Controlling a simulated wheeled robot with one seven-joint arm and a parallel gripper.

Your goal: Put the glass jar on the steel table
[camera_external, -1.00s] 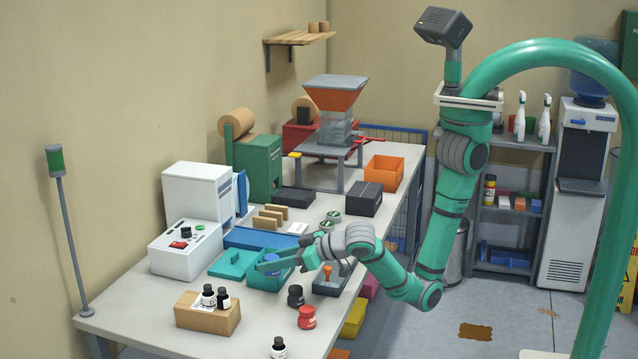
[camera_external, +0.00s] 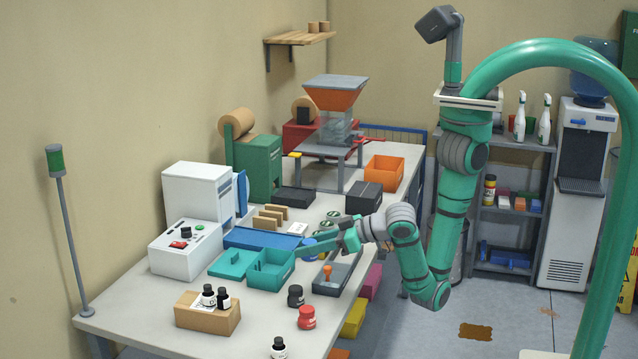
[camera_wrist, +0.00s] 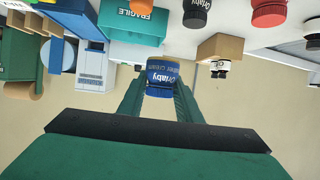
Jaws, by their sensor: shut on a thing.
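The jar, with a blue lid and blue lower band and an amber-looking part between, is upside down in the wrist view (camera_wrist: 162,76). My gripper (camera_wrist: 160,88) is shut on it, one finger on each side. In the external view my gripper (camera_external: 308,248) is over the table, just right of the open teal box (camera_external: 270,270). Only a blue bit of the jar (camera_external: 310,241) shows there, partly hidden by the fingers. The long light-grey table (camera_external: 140,307) runs under all of this; I cannot tell its material.
A grey tray (camera_external: 345,277) with an orange-handled item lies below my wrist. Black (camera_external: 296,296) and red (camera_external: 306,318) jars stand at the front edge. A cardboard box (camera_external: 207,315) with dark bottles is at front left. Bare tabletop shows at the far left corner.

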